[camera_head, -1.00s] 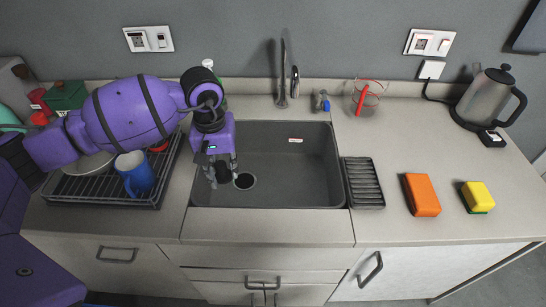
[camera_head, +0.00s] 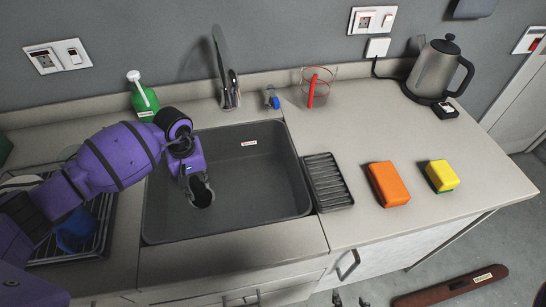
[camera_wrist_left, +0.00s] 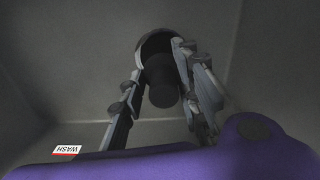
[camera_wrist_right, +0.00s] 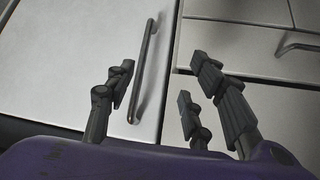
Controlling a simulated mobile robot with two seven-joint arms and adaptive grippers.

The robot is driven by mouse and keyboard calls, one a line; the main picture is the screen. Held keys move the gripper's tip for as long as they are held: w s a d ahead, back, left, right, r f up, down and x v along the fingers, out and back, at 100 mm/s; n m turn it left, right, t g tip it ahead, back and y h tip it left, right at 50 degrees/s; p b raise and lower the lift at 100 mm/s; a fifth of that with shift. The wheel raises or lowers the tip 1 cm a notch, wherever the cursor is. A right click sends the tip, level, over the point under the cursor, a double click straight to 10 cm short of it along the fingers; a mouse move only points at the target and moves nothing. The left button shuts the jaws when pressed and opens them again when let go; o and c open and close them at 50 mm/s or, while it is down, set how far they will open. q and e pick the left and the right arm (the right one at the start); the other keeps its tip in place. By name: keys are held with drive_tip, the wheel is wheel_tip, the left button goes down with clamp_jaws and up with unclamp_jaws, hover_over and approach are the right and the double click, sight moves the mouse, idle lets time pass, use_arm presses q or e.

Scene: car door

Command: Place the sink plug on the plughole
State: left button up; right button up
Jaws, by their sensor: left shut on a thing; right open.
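The dark sink plug (camera_wrist_left: 161,88) is between the fingers of my left gripper (camera_wrist_left: 158,66), which is shut on it. Beyond the plug in the left wrist view is the dark round plughole (camera_wrist_left: 150,44), partly hidden by plug and fingers. The plug overlaps the hole in that view; I cannot tell whether they touch. In the head view my left gripper (camera_head: 200,192) reaches down into the grey sink (camera_head: 255,180), over the plughole area. My right gripper (camera_wrist_right: 155,85) is open and empty in front of the cabinet fronts.
A dish rack (camera_head: 97,225) with a blue mug (camera_head: 75,235) stands left of the sink. A tap (camera_head: 222,70) and green bottle (camera_head: 143,98) are behind it. A black ridged tray (camera_head: 328,182), orange sponge (camera_head: 388,184) and yellow sponge (camera_head: 441,175) lie to the right.

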sight(199, 189)
use_arm(q)
drive_tip(key=shift+f, duration=1.7)
drive_tip(key=shift+f+b, duration=0.35)
drive_tip(key=shift+f, duration=0.3)
drive_tip(key=o, duration=1.1)
drive_tip(key=shift+r, duration=0.1)
wheel_tip(199, 189, up, 13)
drive_tip(key=shift+r, duration=0.1)
